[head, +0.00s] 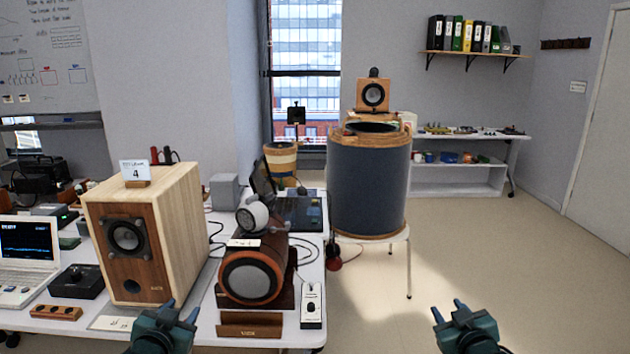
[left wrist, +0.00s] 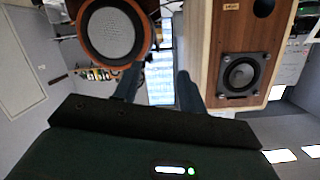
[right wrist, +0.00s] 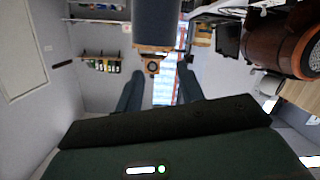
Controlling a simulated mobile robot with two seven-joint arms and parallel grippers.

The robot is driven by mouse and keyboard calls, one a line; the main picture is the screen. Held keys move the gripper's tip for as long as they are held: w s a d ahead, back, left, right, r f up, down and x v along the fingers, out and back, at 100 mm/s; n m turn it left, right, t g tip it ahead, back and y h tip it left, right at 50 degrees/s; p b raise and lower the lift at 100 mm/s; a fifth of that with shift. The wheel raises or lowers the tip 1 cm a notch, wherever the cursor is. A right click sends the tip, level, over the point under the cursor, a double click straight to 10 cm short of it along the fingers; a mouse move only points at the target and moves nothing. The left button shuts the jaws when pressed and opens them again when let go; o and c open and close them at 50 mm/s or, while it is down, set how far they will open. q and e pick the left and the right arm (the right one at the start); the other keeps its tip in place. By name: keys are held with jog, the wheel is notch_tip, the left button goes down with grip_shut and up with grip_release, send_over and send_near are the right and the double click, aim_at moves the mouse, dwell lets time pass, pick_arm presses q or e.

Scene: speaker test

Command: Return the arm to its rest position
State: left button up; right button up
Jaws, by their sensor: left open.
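My left gripper (head: 181,312) is low in the head view, in front of the table's front edge. Its two blue fingers stand apart with nothing between them, which also shows in the left wrist view (left wrist: 158,85). My right gripper (head: 449,310) is low on the right of the head view, over open floor. Its fingers are also apart and empty in the right wrist view (right wrist: 159,85). Both grippers point forward and touch nothing that I can see. Both wrist views are upside down.
A wooden box speaker (head: 152,232) and a round-fronted speaker (head: 252,277) stand near the table's front edge, close beyond my left gripper. A laptop (head: 28,250) is at far left. A blue drum (head: 370,185) on a stool stands behind. The floor (head: 500,240) at right is clear.

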pick_arm(q)
jog(key=s+d+f+g+h, duration=0.1)
jog(key=s+d+f, duration=0.3)
jog(key=s, duration=0.6)
jog(key=s+d+f+g+h, duration=0.1)
jog(key=s+d+f, duration=0.4)
jog(key=s, duration=0.6)
jog(key=s+d+f+g+h, duration=0.1)
jog(key=s+d+f, duration=0.4)
jog(key=s, duration=0.5)
jog(key=shift+s+d+n+g, duration=0.3)
jog(key=shift+s+d+g, duration=0.1)
jog(key=shift+g, duration=0.5)
pick_arm(e)
jog(key=s+a+f+g+y, duration=0.1)
jog(key=s+a+f, duration=0.3)
jog(key=s, duration=0.6)
jog(key=s+a+f+g+y, duration=0.1)
jog(key=s+a+f, duration=0.4)
jog(key=s, duration=0.6)
jog(key=s+a+f+g+y, duration=0.1)
jog(key=s+a+f, duration=0.4)
jog(key=s, duration=0.5)
jog(key=shift+s+a+m+g, duration=0.3)
jog(key=shift+s+a+g, duration=0.1)
jog(key=shift+g, duration=0.5)
jog(key=shift+f, duration=0.1)
